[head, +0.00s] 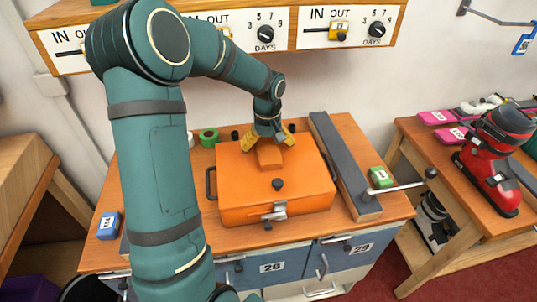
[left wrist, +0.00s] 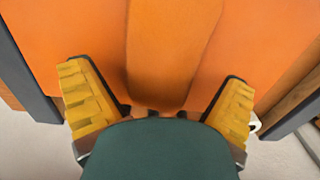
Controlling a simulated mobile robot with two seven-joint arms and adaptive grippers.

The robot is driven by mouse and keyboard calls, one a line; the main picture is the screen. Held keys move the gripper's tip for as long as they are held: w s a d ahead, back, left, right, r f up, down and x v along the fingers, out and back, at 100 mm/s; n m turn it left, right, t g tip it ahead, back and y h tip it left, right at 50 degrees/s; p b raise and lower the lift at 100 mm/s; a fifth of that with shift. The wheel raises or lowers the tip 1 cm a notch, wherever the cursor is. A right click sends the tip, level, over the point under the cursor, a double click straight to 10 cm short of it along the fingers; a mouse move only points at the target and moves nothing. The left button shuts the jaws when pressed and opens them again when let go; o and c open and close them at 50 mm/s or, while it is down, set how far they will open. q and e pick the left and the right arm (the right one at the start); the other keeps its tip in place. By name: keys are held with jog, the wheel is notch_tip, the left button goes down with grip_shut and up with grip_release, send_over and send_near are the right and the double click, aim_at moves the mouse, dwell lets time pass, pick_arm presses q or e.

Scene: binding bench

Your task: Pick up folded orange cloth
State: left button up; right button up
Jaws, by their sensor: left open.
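The folded orange cloth (head: 270,158) lies on top of the orange case (head: 240,190), near its back edge. In the left wrist view the cloth (left wrist: 170,50) runs up the middle, between the two yellow fingers. My left gripper (head: 271,138) is right at the cloth's back end, pointing down, with its fingers spread to either side. In the left wrist view the left gripper (left wrist: 160,100) is open, with a gap between each finger and the cloth. Whether the fingertips touch the case lid is hard to tell. My right gripper is not in view.
The case stands on a wooden bench (head: 350,213) beside a long dark grey bar (head: 340,155). A green tape roll (head: 208,137), a blue block (head: 109,225) and a green block (head: 380,177) are around it. A shelf with dials (head: 290,40) hangs above.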

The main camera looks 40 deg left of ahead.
aim_at(268, 147)
pick_arm(q)
jog(key=shift+f, duration=0.4)
jog(key=c, duration=1.1)
notch_tip(268, 147, up, 10)
jog(key=shift+r+p, duration=0.1)
jog(key=shift+p, duration=0.85)
jog(key=shift+c, duration=0.2)
jog(key=shift+o, duration=0.7)
